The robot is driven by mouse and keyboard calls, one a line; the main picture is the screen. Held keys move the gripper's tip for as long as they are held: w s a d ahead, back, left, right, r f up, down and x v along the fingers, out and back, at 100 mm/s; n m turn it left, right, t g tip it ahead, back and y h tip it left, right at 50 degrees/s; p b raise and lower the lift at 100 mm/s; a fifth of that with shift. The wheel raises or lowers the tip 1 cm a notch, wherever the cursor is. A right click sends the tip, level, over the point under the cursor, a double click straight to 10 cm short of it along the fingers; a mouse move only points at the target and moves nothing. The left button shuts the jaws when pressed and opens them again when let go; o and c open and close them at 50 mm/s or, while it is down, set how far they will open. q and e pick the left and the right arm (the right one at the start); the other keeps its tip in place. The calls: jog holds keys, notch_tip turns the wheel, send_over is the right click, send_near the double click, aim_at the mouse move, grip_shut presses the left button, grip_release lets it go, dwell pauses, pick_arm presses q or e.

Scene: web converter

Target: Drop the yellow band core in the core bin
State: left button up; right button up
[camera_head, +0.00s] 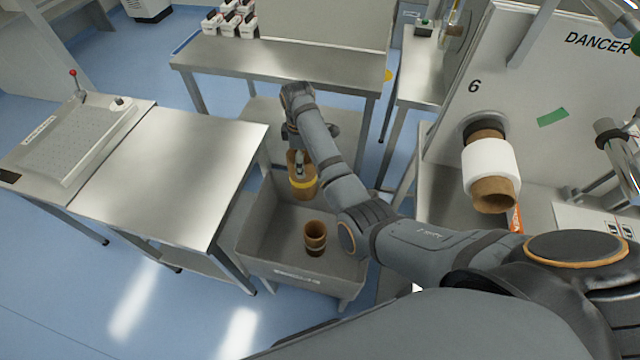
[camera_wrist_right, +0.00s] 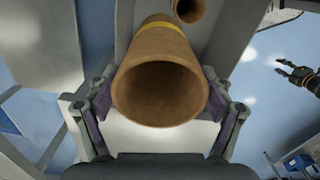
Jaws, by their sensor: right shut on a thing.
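The yellow band core (camera_head: 303,187) is a brown cardboard tube with a yellow stripe. My right gripper (camera_head: 299,163) is shut on it and holds it over the back part of the core bin (camera_head: 262,222), a grey open box. In the right wrist view, the core (camera_wrist_right: 160,80) sits between the two fingers, open end facing the camera, yellow band at its far end. A gap below the core is hard to judge. My left gripper (camera_wrist_right: 284,68) shows small at the right of that view, its fingers apart and empty; it is outside the head view.
Another brown core (camera_head: 315,236) with a dark band stands in the bin. A steel table (camera_head: 165,165) is left of the bin and a steel bench (camera_head: 290,62) behind it. At right, a core with a white roll (camera_head: 490,165) sits on the machine panel.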

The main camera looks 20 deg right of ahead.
aim_at(309, 169)
jog(key=s+m+p, duration=0.1)
jog(key=p, duration=0.1)
jog(key=s+m+p, duration=0.1)
jog(key=p, duration=0.1)
jog(key=s+f+m+p, duration=0.1)
jog(key=p, duration=0.1)
jog(key=shift+s+d+m, duration=0.15)
jog(key=shift+d+m, duration=0.15)
jog(key=shift+d, duration=0.1)
pick_arm(q)
notch_tip(309, 169, up, 12)
jog(key=s+p, duration=0.1)
jog(key=p, duration=0.3)
notch_tip(309, 169, down, 7)
jog(key=b, duration=0.6)
jog(key=shift+w+b, duration=0.15)
jog(key=shift+b, duration=0.2)
pick_arm(e)
jog(key=s+f+m, duration=0.4)
jog(key=f, duration=0.5)
jog(key=shift+f, duration=0.35)
jog(key=shift+s+d, duration=0.15)
jog(key=o, duration=1.6)
